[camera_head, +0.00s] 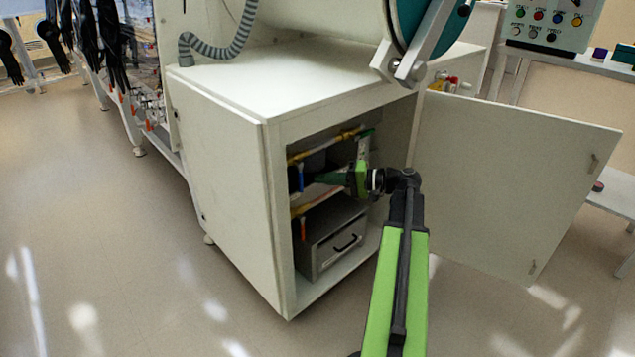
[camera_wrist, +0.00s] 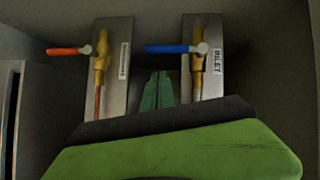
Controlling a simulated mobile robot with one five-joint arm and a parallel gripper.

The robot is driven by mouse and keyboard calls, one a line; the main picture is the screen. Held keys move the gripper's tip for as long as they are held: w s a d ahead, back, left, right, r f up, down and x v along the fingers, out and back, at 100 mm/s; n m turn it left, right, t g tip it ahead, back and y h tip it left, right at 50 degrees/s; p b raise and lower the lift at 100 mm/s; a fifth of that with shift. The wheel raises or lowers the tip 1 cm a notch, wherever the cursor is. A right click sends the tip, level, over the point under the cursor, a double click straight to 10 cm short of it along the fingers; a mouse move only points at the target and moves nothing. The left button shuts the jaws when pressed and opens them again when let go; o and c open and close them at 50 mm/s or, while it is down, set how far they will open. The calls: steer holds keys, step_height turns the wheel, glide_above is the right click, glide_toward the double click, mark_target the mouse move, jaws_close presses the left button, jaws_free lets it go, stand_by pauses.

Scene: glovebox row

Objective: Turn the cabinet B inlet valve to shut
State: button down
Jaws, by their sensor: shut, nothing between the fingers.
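In the wrist view, a brass valve with a blue lever (camera_wrist: 172,48) sits on a grey plate labelled INLET (camera_wrist: 216,62). The lever lies across its pipe. A second brass valve with an orange-red lever (camera_wrist: 70,51) is on the plate at left, its lever also across the pipe; its label is too blurred to read. My gripper (camera_wrist: 158,78) is shut and empty, its green fingertips between the two plates, close to the blue lever; I cannot tell whether they touch. In the head view my gripper (camera_head: 318,178) reaches into the open cabinet, near the blue lever (camera_head: 299,177).
The white cabinet (camera_head: 222,180) has its door (camera_head: 510,185) swung open to the right. A grey drawer box (camera_head: 335,245) stands on the cabinet floor below my gripper. The orange lever (camera_head: 303,228) hangs lower inside. Floor in front is clear.

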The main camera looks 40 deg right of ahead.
steer(key=f+v, duration=0.1)
steer(key=v, duration=0.9)
steer(key=shift+s+d, duration=0.2)
steer(key=shift+d, duration=0.15)
steer(key=shift+f, duration=0.1)
